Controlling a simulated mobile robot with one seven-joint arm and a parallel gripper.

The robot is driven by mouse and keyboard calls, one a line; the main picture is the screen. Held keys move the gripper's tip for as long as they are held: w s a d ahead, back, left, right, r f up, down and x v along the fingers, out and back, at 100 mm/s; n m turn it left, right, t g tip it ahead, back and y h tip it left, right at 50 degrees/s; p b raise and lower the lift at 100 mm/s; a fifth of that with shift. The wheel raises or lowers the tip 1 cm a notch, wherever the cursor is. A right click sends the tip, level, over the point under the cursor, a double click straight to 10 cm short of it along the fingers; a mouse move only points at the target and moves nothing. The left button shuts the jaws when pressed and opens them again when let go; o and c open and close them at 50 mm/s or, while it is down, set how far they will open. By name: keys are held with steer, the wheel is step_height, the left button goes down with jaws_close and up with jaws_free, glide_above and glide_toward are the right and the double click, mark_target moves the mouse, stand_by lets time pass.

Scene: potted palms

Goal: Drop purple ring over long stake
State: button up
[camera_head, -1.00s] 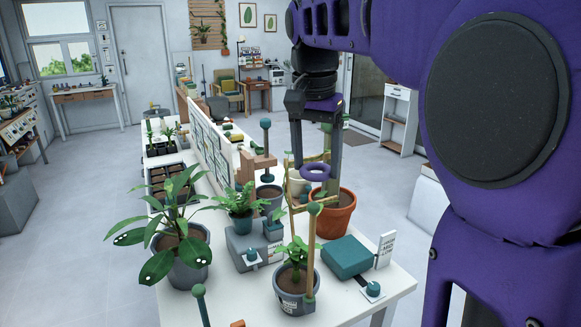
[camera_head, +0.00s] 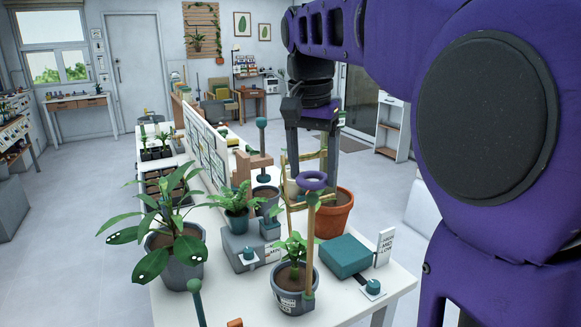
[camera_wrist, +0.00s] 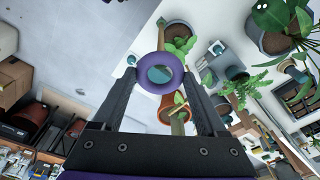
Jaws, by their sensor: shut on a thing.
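The purple ring (camera_head: 312,180) is held flat between the fingertips of my gripper (camera_head: 313,174), which is shut on it. The long stake (camera_head: 311,245) is a wooden rod with a rounded green top, standing upright in a grey pot (camera_head: 294,297) with a small plant. In the head view the ring appears just above the stake's top; depth is hard to judge. In the wrist view the ring (camera_wrist: 146,73) sits between both fingers, and a round teal shape shows through its hole. It looks like the stake's cap, but I cannot tell for sure.
A terracotta pot (camera_head: 335,220) with a wooden frame stands behind my gripper. A large-leaved plant (camera_head: 176,243) stands at left. Shorter teal-topped posts (camera_head: 197,300) stand near the front edge.

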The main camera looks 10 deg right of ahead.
mark_target(312, 194)
steer(key=shift+f+b, duration=1.5)
steer(key=shift+f, duration=1.15)
steer(key=o, duration=1.2)
steer(key=shift+o, duration=0.2)
step_height(312, 194, up, 17)
steer(key=s+a+p, duration=0.1)
steer(key=p, duration=0.4)
steer(key=shift+s+a+r+p, duration=0.15)
steer(key=shift+s+p, duration=0.15)
steer(key=shift+s, duration=0.05)
